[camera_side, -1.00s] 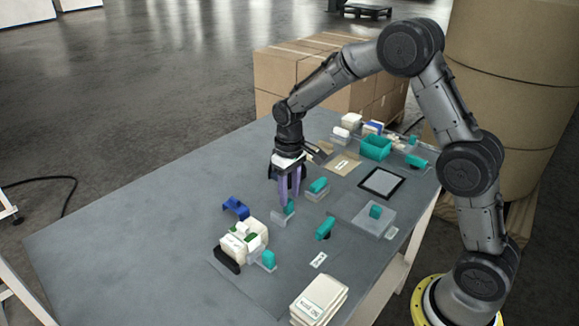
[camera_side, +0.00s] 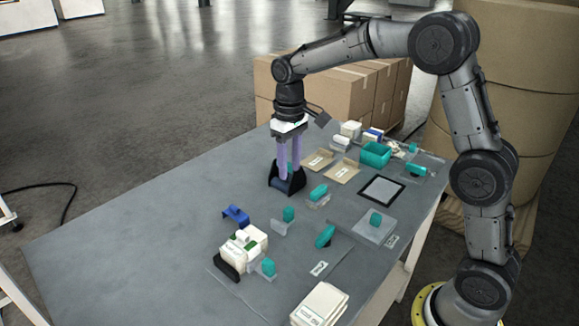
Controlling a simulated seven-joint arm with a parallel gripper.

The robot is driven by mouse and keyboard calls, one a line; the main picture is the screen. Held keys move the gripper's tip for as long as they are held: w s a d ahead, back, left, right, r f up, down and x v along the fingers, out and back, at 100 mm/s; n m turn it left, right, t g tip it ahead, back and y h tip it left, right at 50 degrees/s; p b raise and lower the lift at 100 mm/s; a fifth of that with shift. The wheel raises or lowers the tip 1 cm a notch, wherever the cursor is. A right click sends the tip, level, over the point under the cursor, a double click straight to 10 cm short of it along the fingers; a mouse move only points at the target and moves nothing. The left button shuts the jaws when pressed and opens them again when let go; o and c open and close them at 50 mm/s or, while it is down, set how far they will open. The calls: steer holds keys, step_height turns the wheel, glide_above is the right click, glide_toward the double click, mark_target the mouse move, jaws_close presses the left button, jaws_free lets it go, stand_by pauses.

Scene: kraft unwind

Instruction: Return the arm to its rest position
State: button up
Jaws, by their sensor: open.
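My gripper (camera_side: 289,172) points straight down with its two pale purple fingers apart. It is over the far-middle part of the grey table (camera_side: 150,215). In the picture its fingertips overlap a black cradle-like stand (camera_side: 274,183); I cannot tell how high above it they are. A bit of teal shows by the fingers, mostly hidden. No object is clearly held. A clear block with a teal piece (camera_side: 288,214) stands nearer, apart from the gripper.
Nearby are another teal-topped block (camera_side: 319,193), a blue bracket (camera_side: 236,214), a white device (camera_side: 246,240), a black-framed pad (camera_side: 381,190) and a teal bin (camera_side: 375,153). Cardboard boxes (camera_side: 350,85) stand behind the table. The table's left part is clear.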

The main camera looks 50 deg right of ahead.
steer(key=s+a+r+t, duration=0.2)
steer(key=s+r+t, duration=0.2)
steer(key=s+r, duration=0.9)
steer(key=s+f, duration=0.3)
steer(key=s, duration=0.4)
steer(key=s+f+t, duration=0.1)
steer(key=s+f, duration=0.3)
steer(key=s, duration=0.4)
steer(key=shift+f+t, duration=0.2)
steer(key=shift+t, duration=0.1)
